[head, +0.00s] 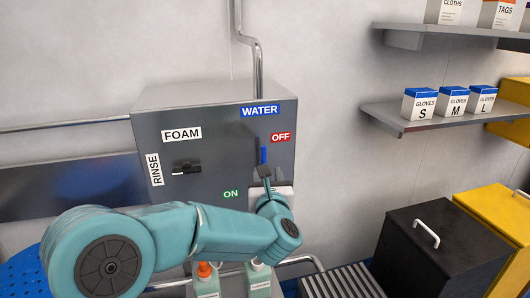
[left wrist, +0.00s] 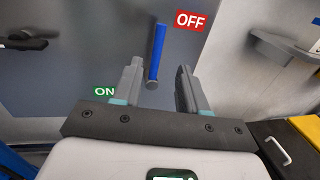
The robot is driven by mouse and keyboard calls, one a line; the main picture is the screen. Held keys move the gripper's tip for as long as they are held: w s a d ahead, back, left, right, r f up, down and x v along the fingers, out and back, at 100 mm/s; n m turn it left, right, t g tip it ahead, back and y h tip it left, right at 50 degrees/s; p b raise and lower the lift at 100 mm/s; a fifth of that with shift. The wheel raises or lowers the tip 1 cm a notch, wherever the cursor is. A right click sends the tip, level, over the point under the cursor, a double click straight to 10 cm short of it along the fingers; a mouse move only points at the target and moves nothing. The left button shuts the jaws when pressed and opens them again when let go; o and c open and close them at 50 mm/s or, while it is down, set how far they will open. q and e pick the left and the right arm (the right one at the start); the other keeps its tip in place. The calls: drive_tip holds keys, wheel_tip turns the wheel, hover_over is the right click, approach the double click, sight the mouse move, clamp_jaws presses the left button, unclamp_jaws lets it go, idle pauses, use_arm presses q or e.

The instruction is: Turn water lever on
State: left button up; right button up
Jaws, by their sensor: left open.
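The blue water lever (head: 263,155) is on the front of the grey control box (head: 215,125), under the WATER label (head: 260,110). It points upright, near the red OFF label (head: 281,137); the green ON label (head: 231,194) is lower left. My left gripper (head: 263,174) is just in front of the lever and hides its lower part in the head view. In the left wrist view the lever (left wrist: 158,48) stands between the two open fingers of my left gripper (left wrist: 160,75), with gaps on both sides. My right gripper is not in view.
A black lever (head: 187,169) sits by the FOAM and RINSE labels on the box's left. Bottles (head: 207,282) stand below my arm. Shelves (head: 410,122) with glove boxes are on the right wall, above black (head: 440,250) and yellow (head: 500,225) bins.

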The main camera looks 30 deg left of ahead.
sight(264, 158)
use_arm(q)
drive_tip(key=p+x, duration=0.3)
drive_tip(key=x, duration=0.5)
drive_tip(key=shift+w+a, duration=0.1)
drive_tip(key=shift+a, duration=0.1)
drive_tip(key=shift+a+r, duration=0.1)
drive_tip(key=shift+a, duration=0.05)
drive_tip(key=shift+w, duration=0.1)
drive_tip(key=c, duration=0.7)
clamp_jaws()
